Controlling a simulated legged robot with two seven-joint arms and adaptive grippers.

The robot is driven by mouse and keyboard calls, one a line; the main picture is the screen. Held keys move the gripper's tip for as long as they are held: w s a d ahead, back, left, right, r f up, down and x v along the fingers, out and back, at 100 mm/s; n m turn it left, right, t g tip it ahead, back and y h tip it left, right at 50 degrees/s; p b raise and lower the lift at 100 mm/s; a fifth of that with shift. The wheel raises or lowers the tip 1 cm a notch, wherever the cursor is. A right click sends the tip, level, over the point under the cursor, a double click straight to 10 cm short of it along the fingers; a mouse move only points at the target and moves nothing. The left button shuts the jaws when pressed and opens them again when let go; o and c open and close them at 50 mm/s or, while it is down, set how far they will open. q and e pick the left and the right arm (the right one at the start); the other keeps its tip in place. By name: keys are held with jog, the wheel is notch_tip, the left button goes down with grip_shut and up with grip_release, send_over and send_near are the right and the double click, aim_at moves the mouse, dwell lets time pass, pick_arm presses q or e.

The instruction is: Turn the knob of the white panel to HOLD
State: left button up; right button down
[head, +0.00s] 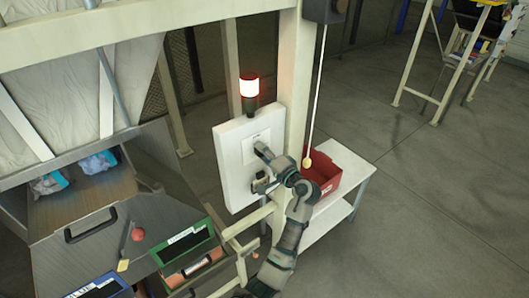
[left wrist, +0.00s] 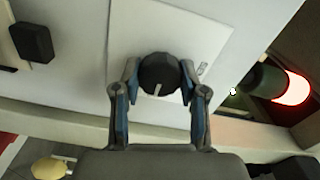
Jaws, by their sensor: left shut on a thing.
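The white panel (head: 236,182) is mounted on a pale post in the head view, and part of its face shows in the left wrist view (left wrist: 80,65). The dark round knob (left wrist: 158,72) sits on a lighter plate (left wrist: 205,28) on the panel. A white pointer line on the knob points toward the bottom of the left wrist view. My left gripper (left wrist: 160,84) is shut on the knob, one finger on each side. In the head view the left gripper (head: 263,150) covers the knob. The HOLD mark cannot be read. My right gripper is not in view.
A lit red and white beacon (head: 249,87) stands on top of the panel. A dark block (left wrist: 32,42) sits on the panel beside the knob. A pull cord with a yellow end (head: 307,163) hangs near my arm. A red bin (head: 325,172) stands on a white table (head: 338,212).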

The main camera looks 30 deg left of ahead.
pick_arm(q)
jog(key=shift+a+f, duration=0.1)
jog(key=shift+f, duration=0.05)
jog(key=o, duration=1.1)
jog(key=shift+o, duration=0.2)
jog(key=shift+w+a, duration=0.15)
jog(key=shift+a, duration=0.1)
jog(key=shift+d, duration=0.1)
jog(key=v, duration=0.7)
jog(key=shift+d, duration=0.3)
jog(key=shift+a+f, duration=0.2)
jog(key=shift+a, duration=0.15)
